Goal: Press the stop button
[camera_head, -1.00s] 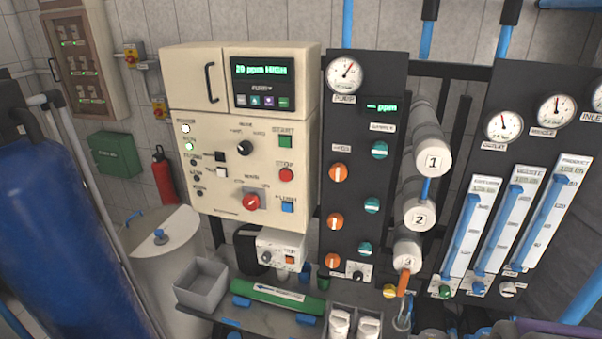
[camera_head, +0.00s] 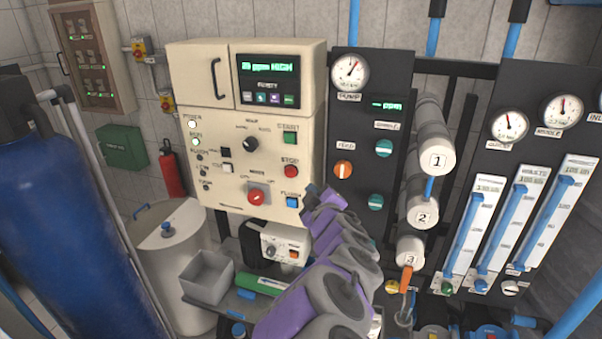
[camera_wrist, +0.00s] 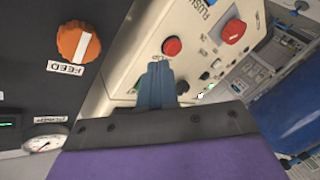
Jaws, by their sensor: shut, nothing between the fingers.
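The stop button (camera_head: 291,172) is a round red button on the cream control panel (camera_head: 222,195), below the green start button (camera_head: 290,138) and above the blue flush button (camera_head: 292,202). In the wrist view, which is upside down, the stop button (camera_wrist: 172,46) shows just beyond the fingertips. My gripper (camera_wrist: 158,66) is shut and empty, its dark fingers pointing toward the panel close to the button. I cannot tell the exact gap. In the head view my purple arm reaches up to the panel's lower right; the fingertips are not clear there.
A red rotary knob (camera_head: 257,197) sits left of the flush button. An orange feed knob (camera_head: 344,169) and teal knobs are on the dark panel (camera_head: 394,77) at right. A white dosing box (camera_head: 285,243) and a grey bin (camera_head: 207,278) are below.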

